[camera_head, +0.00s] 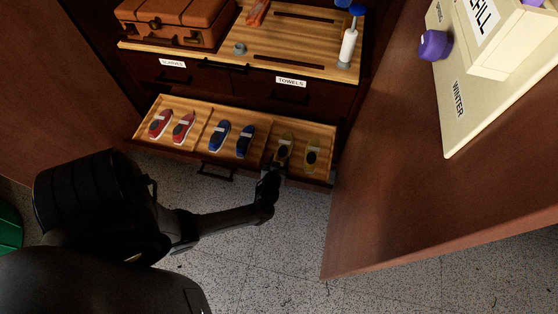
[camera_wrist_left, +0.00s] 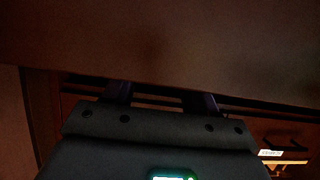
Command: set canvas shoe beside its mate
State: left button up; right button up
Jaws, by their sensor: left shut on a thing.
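A tan canvas shoe (camera_head: 284,148) is in the right compartment of the pulled-out drawer (camera_head: 203,156). Its tan mate (camera_head: 312,155) lies just to its right, roughly parallel, with a small gap. My left gripper (camera_head: 273,170) reaches over the drawer's front edge and is shut on the near end of the left tan shoe. The arm partly hides that end. In the left wrist view the two fingers (camera_wrist_left: 161,97) show, their tips hidden behind a large brown surface. I cannot tell whether the shoe rests on the drawer bottom. My right gripper is not in view.
Red shoes (camera_head: 183,127) and blue shoes (camera_head: 245,141) fill the other compartments. A brown case (camera_head: 172,22) and a white-and-blue brush (camera_head: 348,45) stand on the cabinet top. An open door panel (camera_head: 385,150) stands close on the right.

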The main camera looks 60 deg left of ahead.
pick_arm(q)
jog(key=shift+f, duration=0.25)
jog(key=o, duration=1.4)
jog(key=shift+o, duration=0.2)
jog(key=shift+s+d, duration=0.1)
jog(key=shift+s+d+r, duration=0.15)
jog(key=shift+r, duration=0.05)
jog(key=p+v, duration=0.5)
jog(key=v, duration=0.5)
jog(key=shift+p, duration=0.3)
